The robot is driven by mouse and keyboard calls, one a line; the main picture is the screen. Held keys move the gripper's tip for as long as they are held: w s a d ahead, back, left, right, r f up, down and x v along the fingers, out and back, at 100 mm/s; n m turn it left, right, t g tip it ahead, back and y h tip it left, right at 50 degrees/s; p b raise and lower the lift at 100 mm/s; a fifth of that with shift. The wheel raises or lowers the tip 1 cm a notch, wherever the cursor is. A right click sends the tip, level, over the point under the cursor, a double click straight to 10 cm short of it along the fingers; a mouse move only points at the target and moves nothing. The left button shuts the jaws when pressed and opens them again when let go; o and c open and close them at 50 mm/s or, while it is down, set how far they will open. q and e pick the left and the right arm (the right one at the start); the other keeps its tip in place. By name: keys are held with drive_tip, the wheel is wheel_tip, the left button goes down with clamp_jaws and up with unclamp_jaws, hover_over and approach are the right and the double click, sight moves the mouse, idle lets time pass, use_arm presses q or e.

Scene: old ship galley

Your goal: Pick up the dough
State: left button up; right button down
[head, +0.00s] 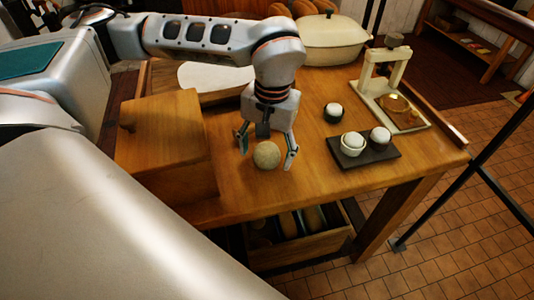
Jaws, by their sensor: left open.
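The dough (266,155) is a pale beige ball on the wooden table (330,170), near its front edge. My left gripper (266,152) points down over it with its fingers spread, one on each side of the ball. The left finger is near the ball's upper left and the right finger is at its right. I cannot tell whether either finger touches the dough. My right gripper is not in view.
A wooden box (165,140) stands left of the dough. A crate (300,245) sits below.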

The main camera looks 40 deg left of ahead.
use_arm(q)
drive_tip(key=c, duration=1.3)
